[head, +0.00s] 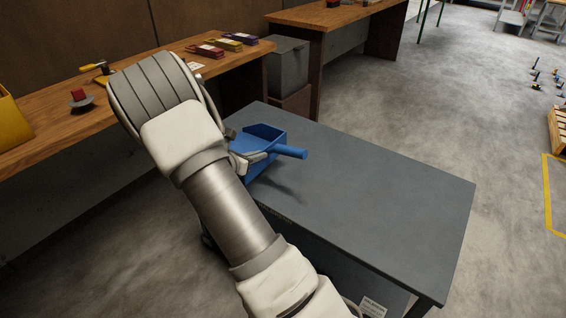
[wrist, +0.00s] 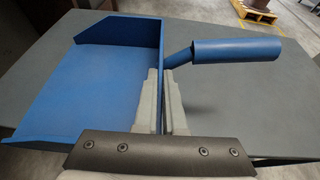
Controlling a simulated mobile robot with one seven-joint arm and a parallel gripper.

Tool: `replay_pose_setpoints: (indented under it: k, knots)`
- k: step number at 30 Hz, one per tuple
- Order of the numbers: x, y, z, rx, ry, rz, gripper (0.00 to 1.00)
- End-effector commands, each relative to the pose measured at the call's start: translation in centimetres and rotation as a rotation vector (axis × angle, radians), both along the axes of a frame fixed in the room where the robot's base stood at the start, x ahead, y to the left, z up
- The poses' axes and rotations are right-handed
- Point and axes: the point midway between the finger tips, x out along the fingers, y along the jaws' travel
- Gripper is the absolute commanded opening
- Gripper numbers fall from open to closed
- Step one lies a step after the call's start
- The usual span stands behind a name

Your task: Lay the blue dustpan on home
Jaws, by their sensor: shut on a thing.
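The blue dustpan (head: 262,137) is at the left end of the grey table in the head view, its handle pointing right. In the wrist view the dustpan (wrist: 100,75) fills the left side, with its round handle at the upper right. My gripper (wrist: 166,75) is shut on the dustpan's side wall near the handle; one finger is on each side of the wall. In the head view my gripper (head: 250,158) is partly hidden by my arm. A shadow lies on the table below the handle. I cannot tell whether the pan touches the tabletop. No place marked home is identifiable.
The grey table (head: 380,190) is bare to the right of the dustpan. A wooden workbench (head: 145,72) behind holds several coloured items, a red-handled tool (head: 80,98) and a yellow bin (head: 8,125). A grey bin (head: 287,66) stands between the benches.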

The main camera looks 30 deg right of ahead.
Motion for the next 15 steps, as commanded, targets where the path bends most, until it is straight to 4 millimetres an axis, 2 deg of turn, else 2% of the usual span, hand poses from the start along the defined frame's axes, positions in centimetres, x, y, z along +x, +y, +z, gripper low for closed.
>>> replay_pose_setpoints:
  k: [1,6,10,15]
  knots:
    - [0.2,-1.6,-1.2,-0.004,-0.006,-0.018,0.0]
    - [0.5,-5.7,-1.8,-0.011,-0.007,-0.055,0.0]
    - [0.5,-7.9,-2.0,-0.015,-0.007,-0.071,0.0]
    - [0.4,-9.1,-1.9,-0.019,-0.006,-0.081,0.0]
